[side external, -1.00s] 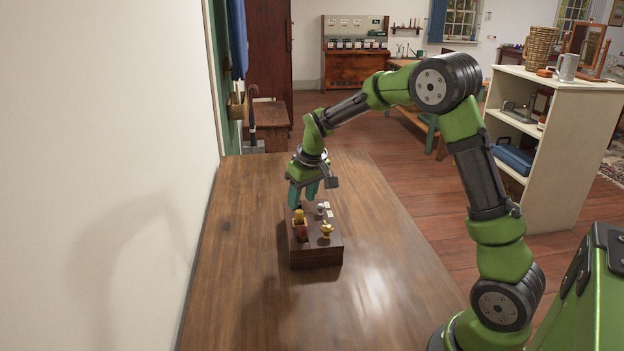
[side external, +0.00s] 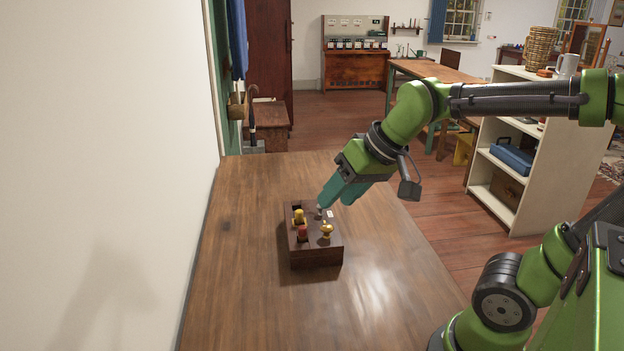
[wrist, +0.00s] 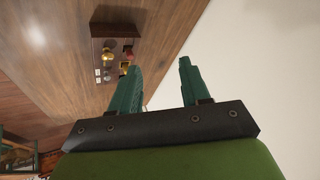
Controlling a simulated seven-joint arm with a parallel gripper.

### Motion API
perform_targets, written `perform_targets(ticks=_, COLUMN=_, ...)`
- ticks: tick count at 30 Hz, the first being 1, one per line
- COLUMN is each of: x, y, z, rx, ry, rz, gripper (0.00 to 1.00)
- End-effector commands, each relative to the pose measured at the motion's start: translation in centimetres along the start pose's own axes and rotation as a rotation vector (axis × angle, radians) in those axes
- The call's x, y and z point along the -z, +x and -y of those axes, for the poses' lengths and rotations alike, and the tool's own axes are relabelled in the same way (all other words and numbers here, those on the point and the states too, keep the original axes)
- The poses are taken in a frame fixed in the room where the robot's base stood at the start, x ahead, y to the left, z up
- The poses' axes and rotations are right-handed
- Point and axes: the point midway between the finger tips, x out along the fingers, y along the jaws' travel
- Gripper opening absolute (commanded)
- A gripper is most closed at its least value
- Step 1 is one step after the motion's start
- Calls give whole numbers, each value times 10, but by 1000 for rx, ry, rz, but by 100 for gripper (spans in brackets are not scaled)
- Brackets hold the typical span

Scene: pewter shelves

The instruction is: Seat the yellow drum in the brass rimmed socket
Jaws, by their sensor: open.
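The yellow drum (side external: 299,214) stands upright in the left part of a dark wooden block (side external: 317,257). A brass-coloured rim (side external: 298,223) shows at its base; how deep the drum sits is too small to tell. In the wrist view the yellow drum (wrist: 125,67) is partly visible beside the left fingertip. My gripper (side external: 334,201) is tilted above the block's back right, to the right of the drum and apart from it. In the wrist view my gripper (wrist: 159,66) has its teal fingers spread with nothing between them.
The block also holds a red piece (side external: 302,235), a brass-coloured piece (side external: 326,230) and a grey piece (side external: 319,212) close to the fingertips. A dark opening (side external: 296,206) lies behind the drum. The wooden table around is clear; a white wall (side external: 100,150) stands left.

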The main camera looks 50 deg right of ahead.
Motion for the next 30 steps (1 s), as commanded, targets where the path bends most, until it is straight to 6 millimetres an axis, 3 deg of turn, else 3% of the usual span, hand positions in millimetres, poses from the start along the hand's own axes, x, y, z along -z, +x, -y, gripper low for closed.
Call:
perform_targets(ticks=3, x=-32, y=-10, z=4, rx=38, ry=19, rz=-35, gripper=46)
perform_targets(ticks=8, x=-51, y=-12, z=4, rx=59, ry=36, rz=-54, gripper=46)
perform_targets(ticks=30, x=-53, y=-12, z=4, rx=61, ry=39, rz=-54, gripper=46)
